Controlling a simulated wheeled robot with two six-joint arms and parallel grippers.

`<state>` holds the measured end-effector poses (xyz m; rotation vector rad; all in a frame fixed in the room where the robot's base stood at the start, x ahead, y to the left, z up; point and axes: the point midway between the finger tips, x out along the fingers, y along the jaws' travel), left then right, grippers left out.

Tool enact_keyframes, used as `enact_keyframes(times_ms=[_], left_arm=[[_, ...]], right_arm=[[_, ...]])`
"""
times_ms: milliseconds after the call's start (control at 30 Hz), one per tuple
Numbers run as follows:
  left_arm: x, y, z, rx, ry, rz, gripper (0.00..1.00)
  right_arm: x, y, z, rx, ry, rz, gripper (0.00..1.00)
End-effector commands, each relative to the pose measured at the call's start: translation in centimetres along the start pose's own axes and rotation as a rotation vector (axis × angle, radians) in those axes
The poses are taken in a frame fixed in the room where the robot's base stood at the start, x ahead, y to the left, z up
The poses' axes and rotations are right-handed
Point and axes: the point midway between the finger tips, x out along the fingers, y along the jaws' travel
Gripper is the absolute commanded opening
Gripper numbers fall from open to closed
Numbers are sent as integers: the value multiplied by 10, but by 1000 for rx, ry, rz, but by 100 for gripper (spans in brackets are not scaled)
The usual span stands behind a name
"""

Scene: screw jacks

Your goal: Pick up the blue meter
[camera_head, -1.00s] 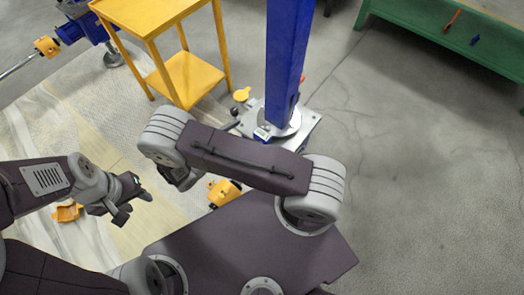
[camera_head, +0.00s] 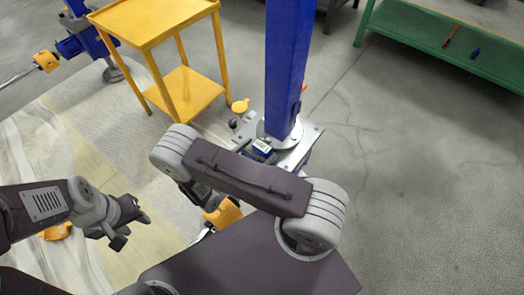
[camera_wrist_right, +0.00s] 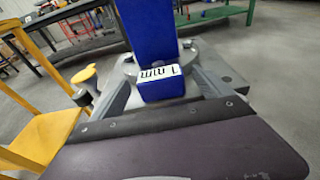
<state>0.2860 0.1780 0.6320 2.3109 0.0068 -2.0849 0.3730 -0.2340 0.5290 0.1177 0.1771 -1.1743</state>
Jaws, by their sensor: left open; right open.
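The blue meter appears to be the small blue box with a white marked label at the foot of the blue post, in the head view (camera_head: 262,147) and close up in the right wrist view (camera_wrist_right: 161,88). Its label reads something like "1 mm". My right gripper (camera_wrist_right: 162,78) is open, its grey fingers on either side of the box in the picture; I cannot tell if they touch it. My left gripper (camera_head: 130,225) is open, empty and far left of the box.
The blue post (camera_head: 288,70) stands on a grey metal base plate (camera_head: 310,135). A yellow cart (camera_head: 190,90) is left of it, with a yellow knob (camera_head: 240,106) between. A green bench (camera_head: 430,35) stands at the back right. The floor to the right is clear.

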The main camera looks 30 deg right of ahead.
Motion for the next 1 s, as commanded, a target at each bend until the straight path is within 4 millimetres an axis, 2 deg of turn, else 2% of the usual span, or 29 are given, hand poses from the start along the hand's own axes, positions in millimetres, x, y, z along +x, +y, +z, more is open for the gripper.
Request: enact_keyframes(times_ms=[100,267,367,533,600,833,1000], left_arm=[[3,0,0,0,0,0,41],[2,0,0,0,0,0,41],[2,0,0,0,0,0,41],[2,0,0,0,0,0,41],[2,0,0,0,0,0,41],[-2,0,0,0,0,0,41],[-25,0,-3,0,0,0,41]], right_arm=[[9,0,0,-1,0,0,89],[9,0,1,0,0,1,89],[8,0,1,0,0,1,67],[8,0,0,0,0,0,20],[8,0,1,0,0,1,8],[7,0,5,0,0,0,8],[3,0,28,1,0,0,8]])
